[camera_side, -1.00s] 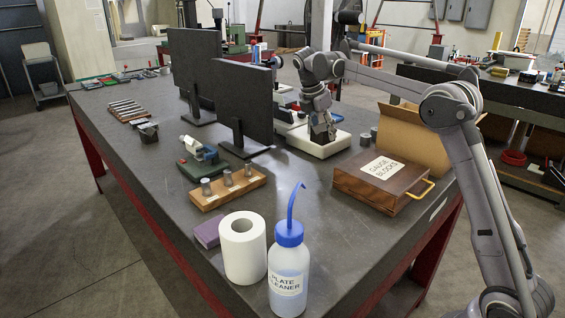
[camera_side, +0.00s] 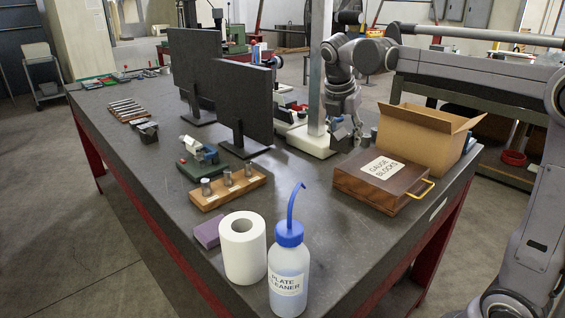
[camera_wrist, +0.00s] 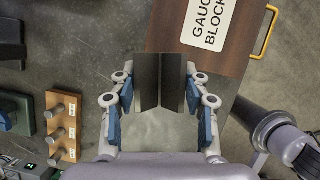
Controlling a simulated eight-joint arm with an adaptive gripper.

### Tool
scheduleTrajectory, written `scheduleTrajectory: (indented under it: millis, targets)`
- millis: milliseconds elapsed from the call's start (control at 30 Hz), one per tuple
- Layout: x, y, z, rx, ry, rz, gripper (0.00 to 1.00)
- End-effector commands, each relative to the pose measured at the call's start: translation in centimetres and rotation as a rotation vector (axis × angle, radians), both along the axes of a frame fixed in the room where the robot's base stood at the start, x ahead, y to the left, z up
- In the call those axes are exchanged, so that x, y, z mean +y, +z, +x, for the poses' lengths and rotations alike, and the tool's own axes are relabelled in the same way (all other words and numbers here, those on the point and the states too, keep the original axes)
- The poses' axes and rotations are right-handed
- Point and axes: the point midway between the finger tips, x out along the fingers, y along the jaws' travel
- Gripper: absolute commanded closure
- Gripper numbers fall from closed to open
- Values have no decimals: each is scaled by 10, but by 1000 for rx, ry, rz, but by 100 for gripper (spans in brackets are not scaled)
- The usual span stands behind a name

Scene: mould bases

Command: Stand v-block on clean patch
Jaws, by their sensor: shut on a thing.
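My gripper (camera_wrist: 160,97) is shut on a dark v-block (camera_wrist: 147,80), with blue-padded fingers on its left and right sides. The block's groove runs up the middle of the wrist view. In the side view my gripper (camera_side: 343,117) points down behind the gauge-block case, with the dark v-block (camera_side: 342,139) at its fingers. I cannot tell whether the block touches the table.
The gauge-block case (camera_side: 384,182) and open carton (camera_side: 425,135) stand close to the right of my gripper. A white-based post (camera_side: 318,80) stands just left. Dark screens (camera_side: 243,100), a wooden pin rack (camera_side: 228,189) and a plate-cleaner bottle (camera_side: 289,270) occupy other parts of the table (camera_side: 150,185).

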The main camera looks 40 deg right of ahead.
Motion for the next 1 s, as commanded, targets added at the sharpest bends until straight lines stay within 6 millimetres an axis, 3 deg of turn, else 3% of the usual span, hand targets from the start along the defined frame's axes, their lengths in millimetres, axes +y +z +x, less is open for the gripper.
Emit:
scheduleTrajectory:
  millis: [300,500,733,1000]
  targets:
    - [33,-11,-64,0,120,-2,100]
    - [44,-22,-91,-1,172,-4,100]
    - [52,-29,-100,-1,196,-4,100]
    - [88,-54,-80,-1,201,-5,100]
